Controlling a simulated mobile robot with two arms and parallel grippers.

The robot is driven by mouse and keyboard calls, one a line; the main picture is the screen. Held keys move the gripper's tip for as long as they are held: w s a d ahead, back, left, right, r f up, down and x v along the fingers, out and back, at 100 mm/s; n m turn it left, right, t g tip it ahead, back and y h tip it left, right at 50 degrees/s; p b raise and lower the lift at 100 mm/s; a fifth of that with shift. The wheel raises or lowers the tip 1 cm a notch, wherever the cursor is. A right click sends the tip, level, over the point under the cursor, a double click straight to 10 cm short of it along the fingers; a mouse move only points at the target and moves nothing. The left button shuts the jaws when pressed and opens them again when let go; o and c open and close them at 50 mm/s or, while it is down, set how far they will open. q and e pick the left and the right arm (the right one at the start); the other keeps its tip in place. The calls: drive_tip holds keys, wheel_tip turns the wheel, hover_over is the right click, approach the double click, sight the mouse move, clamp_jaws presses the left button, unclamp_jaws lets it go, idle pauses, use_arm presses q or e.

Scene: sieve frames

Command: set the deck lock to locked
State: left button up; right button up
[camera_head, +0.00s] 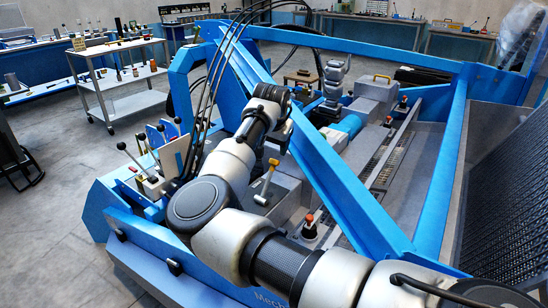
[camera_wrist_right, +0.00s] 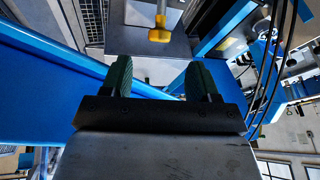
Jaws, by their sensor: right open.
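A lever with a yellow T-shaped handle (camera_head: 268,176) stands on a grey housing inside the blue frame. Which control is the deck lock I cannot tell for sure; no label is readable. In the right wrist view a yellow knob on a pale stem (camera_wrist_right: 160,35) shows at the top, beyond the fingertips and apart from them. My right gripper (camera_wrist_right: 160,78) is open and empty, its two dark green fingers spread. In the head view my right arm reaches up over the frame, and the wrist hangs above and behind the yellow handle. My left gripper is not in view.
A blue beam (camera_head: 340,180) slopes close beside my right wrist. Black hoses (camera_head: 213,85) hang near the forearm. Black-knobbed levers (camera_head: 138,158) stand at the left, and an orange-knobbed control (camera_head: 309,224) sits near the front. A grey mesh panel (camera_head: 505,190) closes the right side.

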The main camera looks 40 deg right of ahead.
sight(274, 160)
drive_tip(key=x, duration=0.3)
drive_tip(key=shift+f, duration=0.35)
drive_tip(key=x, duration=0.4)
drive_tip(key=shift+w+d+f, duration=0.2)
drive_tip(key=shift+f, duration=0.1)
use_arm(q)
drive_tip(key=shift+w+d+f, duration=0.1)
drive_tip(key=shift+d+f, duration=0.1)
use_arm(e)
drive_tip(key=shift+w+f, duration=0.1)
drive_tip(key=shift+f, duration=0.15)
drive_tip(key=c, duration=0.6)
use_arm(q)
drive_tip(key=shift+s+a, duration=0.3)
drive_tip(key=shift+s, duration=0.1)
use_arm(e)
drive_tip(key=shift+d, duration=0.1)
clamp_jaws()
